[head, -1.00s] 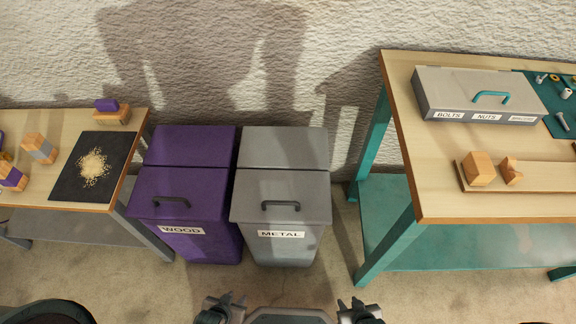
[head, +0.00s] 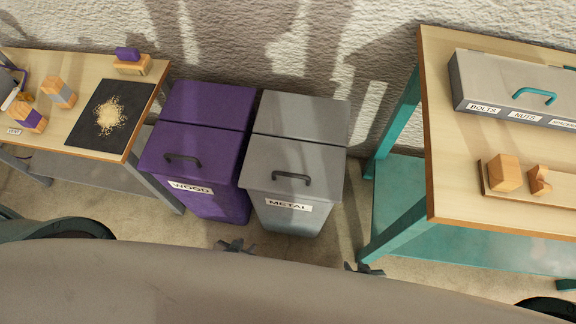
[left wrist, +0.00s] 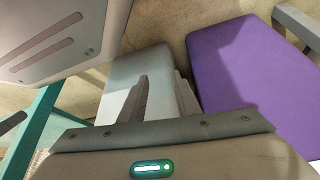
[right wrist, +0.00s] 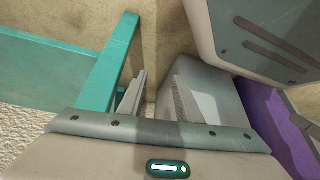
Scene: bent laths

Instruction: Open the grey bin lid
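The grey bin (head: 285,219) labelled METAL stands on the floor. Its grey lid (head: 263,158) lies shut, with a dark handle (head: 291,177) on the sloping front part. My left gripper (head: 236,246) shows only its tips, in front of the gap between the bins; in the left wrist view its fingers (left wrist: 161,98) are apart and empty, with the grey bin (left wrist: 138,66) beyond. My right gripper (head: 365,268) is right of the grey bin, near the teal table leg; its fingers (right wrist: 158,98) are apart and empty. My own body hides most of both grippers.
A purple bin (head: 215,205) labelled WOOD stands close left of the grey bin. A wooden-topped table with teal legs (head: 398,240) stands to the right, holding a grey box (head: 500,75). Another table (head: 85,68) with a black mat (head: 85,130) stands left.

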